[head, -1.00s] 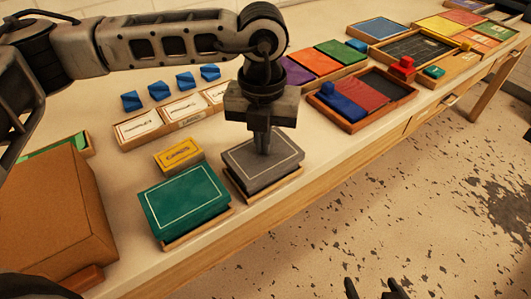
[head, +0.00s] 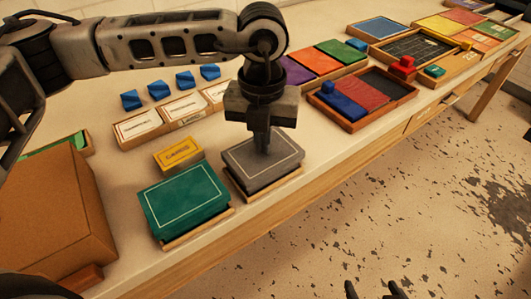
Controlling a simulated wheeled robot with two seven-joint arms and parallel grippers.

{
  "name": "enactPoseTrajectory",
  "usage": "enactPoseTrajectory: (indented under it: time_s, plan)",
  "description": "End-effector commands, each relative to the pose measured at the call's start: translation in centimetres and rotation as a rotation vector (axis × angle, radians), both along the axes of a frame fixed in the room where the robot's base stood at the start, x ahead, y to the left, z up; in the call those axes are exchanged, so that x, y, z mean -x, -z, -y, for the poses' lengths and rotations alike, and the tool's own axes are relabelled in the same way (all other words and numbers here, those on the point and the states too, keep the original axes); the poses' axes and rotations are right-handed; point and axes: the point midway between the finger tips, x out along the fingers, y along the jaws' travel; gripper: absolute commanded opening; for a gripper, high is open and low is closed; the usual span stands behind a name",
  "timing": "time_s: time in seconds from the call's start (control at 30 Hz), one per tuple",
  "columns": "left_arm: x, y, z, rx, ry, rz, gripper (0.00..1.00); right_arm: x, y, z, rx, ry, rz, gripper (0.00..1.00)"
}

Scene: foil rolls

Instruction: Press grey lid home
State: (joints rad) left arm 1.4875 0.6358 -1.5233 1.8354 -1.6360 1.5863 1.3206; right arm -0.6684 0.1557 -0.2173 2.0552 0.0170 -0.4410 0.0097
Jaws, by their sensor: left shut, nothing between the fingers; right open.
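The grey lid (head: 282,165) with a pale outline sits on a box with a wooden base (head: 266,194) near the table's front edge. The base shows as a strip below the lid along the front. My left gripper (head: 262,151) points straight down with shut, empty fingers. Its tips are at the top face of the grey lid, near the back middle, and appear to touch it. The fingers hide a small part of the lid. My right gripper (head: 376,290) is open and empty at the bottom edge, in front of the table and mostly out of frame.
A green-lidded box (head: 187,200) stands just left of the grey one, with a small yellow box (head: 178,153) behind it. A brown box (head: 50,215) is at far left. A card tray (head: 165,122) and several blue pieces lie behind. Colourful trays (head: 360,98) stand to the right.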

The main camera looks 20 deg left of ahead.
Motion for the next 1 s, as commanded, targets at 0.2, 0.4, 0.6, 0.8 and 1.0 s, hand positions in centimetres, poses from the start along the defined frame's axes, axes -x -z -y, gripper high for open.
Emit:
enactPoseTrajectory:
  time_s: [0.2, 0.4, 0.6, 0.8, 1.0]
  plan:
    - [0.01, 0.55, 0.00, 0.000, 0.000, 0.000, 0.00, -0.19, 0.04, -0.13, -0.008, 0.002, 0.008, 0.76]
    - [0.01, 0.90, 0.01, 0.000, 0.000, 0.000, 0.00, -0.27, 0.21, -0.32, -0.018, 0.007, 0.008, 0.76]
    - [0.04, 1.02, 0.01, 0.000, 0.000, -0.002, 0.00, -0.33, 0.13, -0.42, -0.024, 0.010, 0.010, 0.76]
    - [0.08, 1.12, 0.00, -0.001, 0.001, -0.003, 0.00, -0.34, 0.12, -0.43, -0.024, 0.010, 0.010, 0.76]
    - [0.12, 1.20, 0.00, -0.001, 0.001, -0.005, 0.00, -0.36, 0.11, -0.42, -0.023, 0.009, 0.011, 0.76]
